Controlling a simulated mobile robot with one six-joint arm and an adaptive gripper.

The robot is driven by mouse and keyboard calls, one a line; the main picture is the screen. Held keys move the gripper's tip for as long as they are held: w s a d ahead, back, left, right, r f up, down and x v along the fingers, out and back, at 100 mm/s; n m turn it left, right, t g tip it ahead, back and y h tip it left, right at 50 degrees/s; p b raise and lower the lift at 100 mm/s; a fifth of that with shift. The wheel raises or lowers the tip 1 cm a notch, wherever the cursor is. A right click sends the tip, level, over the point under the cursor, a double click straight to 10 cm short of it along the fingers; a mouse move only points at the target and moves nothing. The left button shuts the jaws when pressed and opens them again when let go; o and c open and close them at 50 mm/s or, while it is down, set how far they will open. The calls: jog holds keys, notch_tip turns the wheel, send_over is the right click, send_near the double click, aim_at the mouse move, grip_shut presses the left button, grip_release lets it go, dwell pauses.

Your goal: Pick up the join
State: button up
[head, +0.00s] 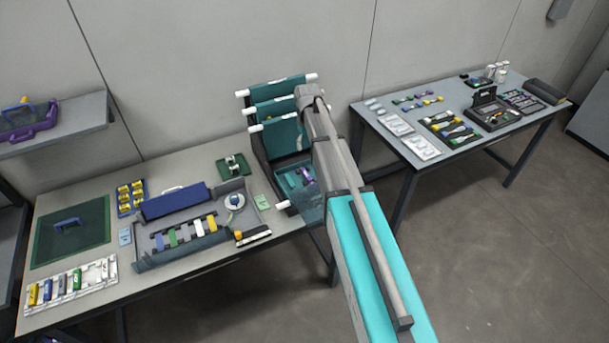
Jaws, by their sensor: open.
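I cannot make out the join in the head view; nothing there can be told as it with certainty. A dark splicer-like machine (492,115) with a raised lid sits on the right table, with strips of small coloured pieces (452,128) just left of it. My arm rises through the middle of the picture and bends over near the teal rack (270,105). My gripper does not show; the arm hides the space behind it.
The left table (185,270) holds an open grey case (150,258) with coloured pieces, a green mat (52,250) and a white rack (100,272). The right table (440,170) holds white trays (420,146). A floor gap lies between the tables.

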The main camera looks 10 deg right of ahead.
jog(key=shift+f, duration=0.1)
jog(key=b, duration=0.9)
send_over(306, 172)
jog(key=f, duration=0.8)
jog(key=shift+s+f, duration=0.2)
jog(key=shift+f, duration=0.05)
jog(key=shift+w+a+f+b, duration=0.1)
jog(key=shift+f+b, duration=2.3)
jog(key=shift+f, duration=0.2)
grip_shut()
